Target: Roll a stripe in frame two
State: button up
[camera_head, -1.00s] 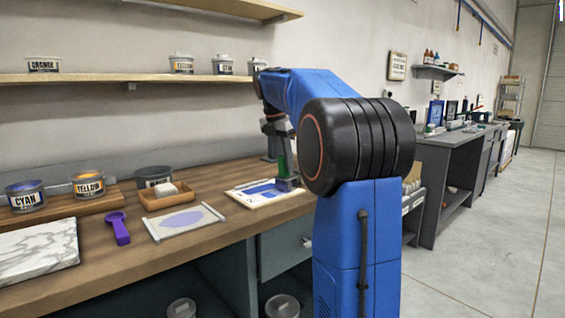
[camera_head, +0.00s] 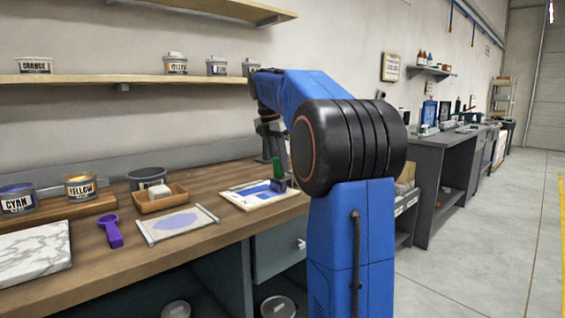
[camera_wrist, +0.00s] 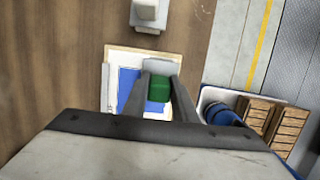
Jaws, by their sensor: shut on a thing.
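My gripper (camera_wrist: 162,88) is shut on a roller by its green handle (camera_wrist: 158,88), which also shows in the head view (camera_head: 278,167). The grey roller head (camera_head: 279,185) is at the right end of a pale frame (camera_head: 236,194) on the bench; I cannot tell whether it touches the sheet. A blue printed area (camera_head: 252,189) covers part of the sheet inside, left of the roller, and shows in the wrist view (camera_wrist: 127,88). The gripper fingers hide part of the frame in the wrist view. The frames bear no readable number.
A second frame with a lilac oval (camera_head: 178,222) lies to the left. A grey stand (camera_wrist: 148,12) is behind the frame.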

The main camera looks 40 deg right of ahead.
jog(key=shift+a, duration=0.5)
jog(key=shift+s+a+f, duration=0.1)
jog(key=shift+a+f, duration=0.05)
jog(key=shift+a, duration=1.3)
jog(key=shift+s+a+f, duration=0.1)
jog(key=shift+a, duration=1.4)
jog(key=a+r, duration=0.5)
jog(key=r, duration=0.1)
jog(key=shift+a+r, duration=0.25)
